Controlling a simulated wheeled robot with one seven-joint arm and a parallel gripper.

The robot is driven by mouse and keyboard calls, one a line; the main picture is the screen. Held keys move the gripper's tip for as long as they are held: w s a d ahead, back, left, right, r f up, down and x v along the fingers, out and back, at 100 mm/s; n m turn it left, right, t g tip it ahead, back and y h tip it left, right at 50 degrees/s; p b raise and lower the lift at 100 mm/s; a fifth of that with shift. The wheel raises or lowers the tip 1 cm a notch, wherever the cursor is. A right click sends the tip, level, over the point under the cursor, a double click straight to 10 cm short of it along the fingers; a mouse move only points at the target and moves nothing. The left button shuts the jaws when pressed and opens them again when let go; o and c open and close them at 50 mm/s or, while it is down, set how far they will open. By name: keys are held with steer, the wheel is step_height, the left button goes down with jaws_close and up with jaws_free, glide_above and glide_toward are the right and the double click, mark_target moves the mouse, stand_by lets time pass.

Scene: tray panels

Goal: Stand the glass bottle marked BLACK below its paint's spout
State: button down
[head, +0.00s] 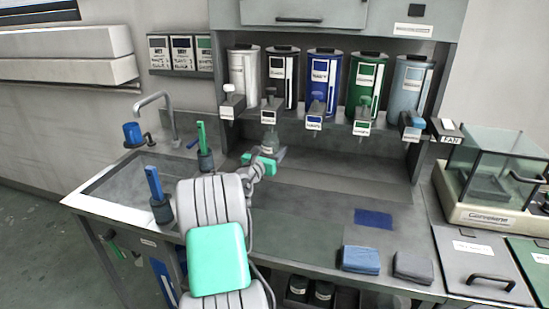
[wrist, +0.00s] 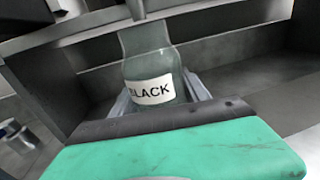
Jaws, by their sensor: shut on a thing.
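The glass bottle marked BLACK (wrist: 150,70) fills the middle of the wrist view, its label facing the camera. My gripper (wrist: 155,98) is shut on it, with a grey finger on either side. In the head view the bottle (head: 270,141) looks upright above my gripper (head: 264,160), at the back of the bench. It appears under or just in front of the black paint tank's spout (head: 270,101). The black tank (head: 283,77) is second from the left. I cannot tell whether the bottle's base touches the surface, as my gripper hides it.
White (head: 244,70), blue (head: 323,80), green (head: 364,82) and light-blue (head: 410,85) tanks stand beside the black one, with spouts along the ledge. A sink (head: 120,182) with brush pots lies left. Folded cloths (head: 361,259) lie front right.

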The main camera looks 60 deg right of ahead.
steer(key=shift+d+f, duration=0.1)
steer(key=shift+d, duration=0.2)
steer(key=shift+f, duration=1.75)
steer(key=c, duration=0.5)
jaws_free()
steer(key=shift+r, duration=0.1)
steer(key=a, duration=1.2)
steer(key=shift+b, duration=0.3)
